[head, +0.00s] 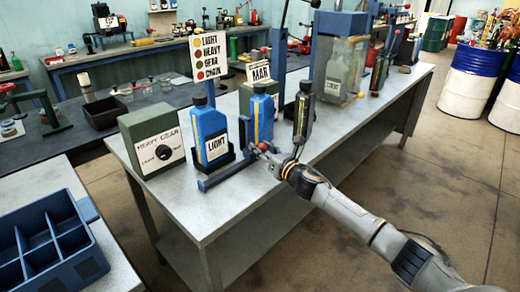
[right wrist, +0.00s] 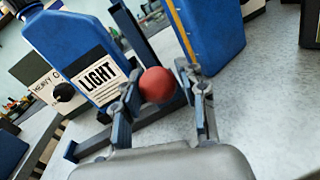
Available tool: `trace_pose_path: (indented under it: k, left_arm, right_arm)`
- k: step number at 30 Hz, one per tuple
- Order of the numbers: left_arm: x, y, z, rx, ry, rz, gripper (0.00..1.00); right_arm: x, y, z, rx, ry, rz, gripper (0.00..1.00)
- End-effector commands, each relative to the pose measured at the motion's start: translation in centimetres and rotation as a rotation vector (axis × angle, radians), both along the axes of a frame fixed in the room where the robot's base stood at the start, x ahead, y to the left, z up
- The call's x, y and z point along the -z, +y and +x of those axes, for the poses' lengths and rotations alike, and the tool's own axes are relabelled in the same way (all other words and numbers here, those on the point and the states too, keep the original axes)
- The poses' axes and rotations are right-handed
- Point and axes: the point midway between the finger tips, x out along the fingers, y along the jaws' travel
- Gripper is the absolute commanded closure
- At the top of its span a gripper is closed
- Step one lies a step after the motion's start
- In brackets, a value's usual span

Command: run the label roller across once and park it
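The label roller appears to be the dark blue bar (head: 215,178) low in front of the blue bottles, with a red ball knob (head: 262,147) near its right end. In the right wrist view the red knob (right wrist: 157,85) sits between the fingers of my right gripper (right wrist: 160,88). The fingers stand apart on both sides of it, with small gaps visible, so the gripper looks open around it. In the head view my right gripper (head: 268,155) is at the knob. A blue bottle labelled LIGHT (head: 210,135) stands behind the bar. My left gripper is not in view.
A second blue bottle (head: 262,112) and a dark bottle (head: 303,112) stand close by. A green HEAVY GEAR box (head: 153,140) is at the left, and a clear tank (head: 341,68) behind. A blue crate (head: 45,250) is at lower left.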

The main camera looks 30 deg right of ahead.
Motion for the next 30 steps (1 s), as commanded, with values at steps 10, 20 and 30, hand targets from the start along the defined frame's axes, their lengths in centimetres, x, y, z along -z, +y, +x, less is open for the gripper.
trace_pose_path:
  k: [10,20,30]
  left_arm:
    - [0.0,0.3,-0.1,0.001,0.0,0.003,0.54]
    - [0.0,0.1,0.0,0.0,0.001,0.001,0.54]
    - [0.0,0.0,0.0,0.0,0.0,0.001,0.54]
  right_arm:
    - [0.0,-0.1,0.0,0.001,-0.001,-0.001,0.41]
    - [0.2,-0.7,-3.5,0.0,0.003,-0.003,0.41]
    - [0.1,-1.7,-9.7,0.002,0.002,-0.001,0.41]
